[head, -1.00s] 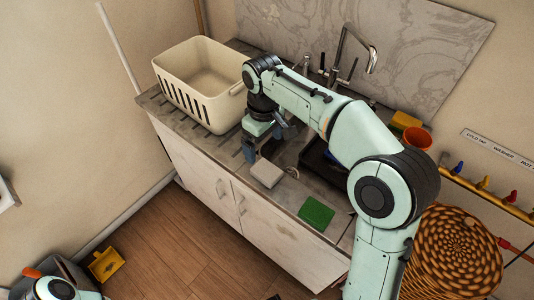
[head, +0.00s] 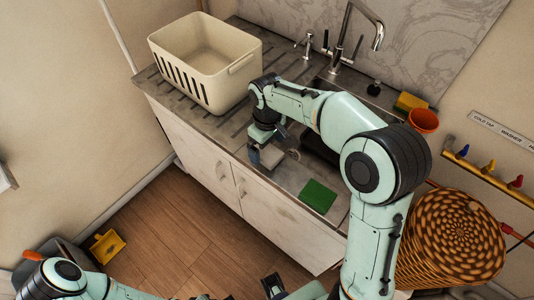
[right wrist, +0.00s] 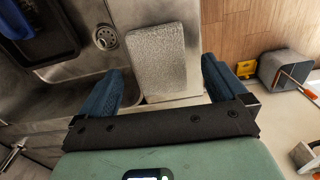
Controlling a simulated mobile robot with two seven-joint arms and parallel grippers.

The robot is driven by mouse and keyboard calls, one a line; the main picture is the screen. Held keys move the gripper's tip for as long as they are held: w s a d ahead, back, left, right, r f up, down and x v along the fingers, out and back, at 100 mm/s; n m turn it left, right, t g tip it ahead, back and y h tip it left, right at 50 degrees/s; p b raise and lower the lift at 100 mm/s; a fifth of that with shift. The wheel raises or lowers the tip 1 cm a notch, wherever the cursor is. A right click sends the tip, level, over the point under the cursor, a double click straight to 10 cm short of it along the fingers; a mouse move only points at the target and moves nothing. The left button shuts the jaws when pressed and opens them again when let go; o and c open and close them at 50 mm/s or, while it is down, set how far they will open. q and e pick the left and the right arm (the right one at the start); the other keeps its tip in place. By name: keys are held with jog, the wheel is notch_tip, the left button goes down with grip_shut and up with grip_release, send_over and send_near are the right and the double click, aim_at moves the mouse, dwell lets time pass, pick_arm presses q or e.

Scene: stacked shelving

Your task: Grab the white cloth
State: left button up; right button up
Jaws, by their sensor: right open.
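The white cloth (head: 271,156) is a small, pale, folded pad on the counter near its front edge. In the right wrist view the cloth (right wrist: 160,55) is a light grey-white rectangle beside the sink drain. My right gripper (head: 263,148) is over the cloth and partly hides it in the head view. Its two blue fingers are spread apart, with the cloth seen between and beyond their tips; I cannot tell whether they touch it. What seems to be my left gripper (head: 272,284) shows only in part at the bottom edge, its jaws unclear.
A cream basket (head: 205,62) stands behind on the counter. A green sponge (head: 318,196) lies to the right near the front edge. The sink (head: 322,140) and tap (head: 345,40) are behind the gripper. An orange cup (head: 424,120) and wicker basket (head: 455,240) are at right.

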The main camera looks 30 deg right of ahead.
notch_tip(320, 180, down, 2)
jog(key=shift+f, duration=0.1)
jog(key=c, duration=1.1)
jog(key=shift+c, duration=0.2)
